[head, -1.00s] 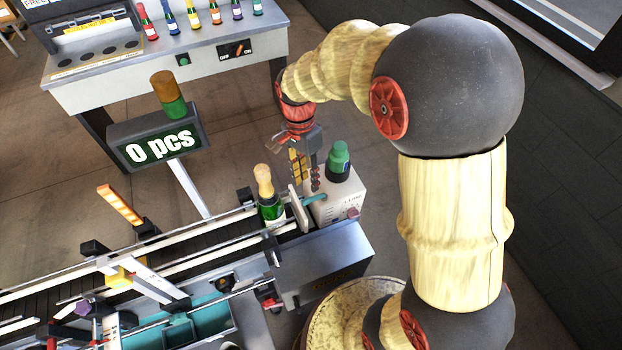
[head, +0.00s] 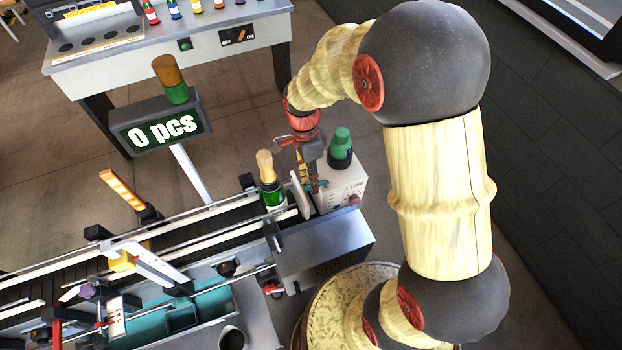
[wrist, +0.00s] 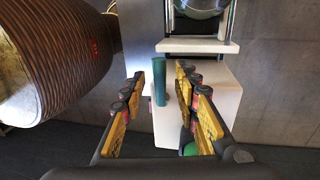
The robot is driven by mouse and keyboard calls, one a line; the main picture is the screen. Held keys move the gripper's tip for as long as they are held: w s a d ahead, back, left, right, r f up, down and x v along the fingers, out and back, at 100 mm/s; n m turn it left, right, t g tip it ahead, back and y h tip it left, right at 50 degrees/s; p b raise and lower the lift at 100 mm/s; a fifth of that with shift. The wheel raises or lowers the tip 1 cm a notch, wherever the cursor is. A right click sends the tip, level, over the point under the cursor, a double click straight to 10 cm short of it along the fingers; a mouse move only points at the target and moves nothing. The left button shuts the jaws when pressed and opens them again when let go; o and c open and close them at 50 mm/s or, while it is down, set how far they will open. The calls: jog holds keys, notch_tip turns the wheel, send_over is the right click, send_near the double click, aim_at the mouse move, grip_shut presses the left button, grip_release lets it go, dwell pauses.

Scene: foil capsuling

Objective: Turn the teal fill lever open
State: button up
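The teal fill lever (wrist: 159,82) shows in the wrist view as a short upright bar in front of a white box (wrist: 220,105). It lies between the two fingertips of my gripper (wrist: 160,75), nearer the left one. My gripper is open, with a finger on either side of the lever; I cannot tell whether either touches it. In the head view my gripper (head: 313,178) is over the left side of the white box (head: 343,185). There only a small teal piece of the lever (head: 323,184) shows beside the fingers; the rest is hidden.
A green bottle with a cork-coloured top (head: 270,185) stands on the conveyor (head: 170,240), just left of my gripper. A green-capped container (head: 341,150) stands on the white box. A counter sign (head: 158,130) reads "0 pcs". A grey housing (head: 325,245) is in front.

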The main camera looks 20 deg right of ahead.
jog(key=shift+f, duration=0.1)
jog(key=shift+c, duration=1.1)
grip_shut()
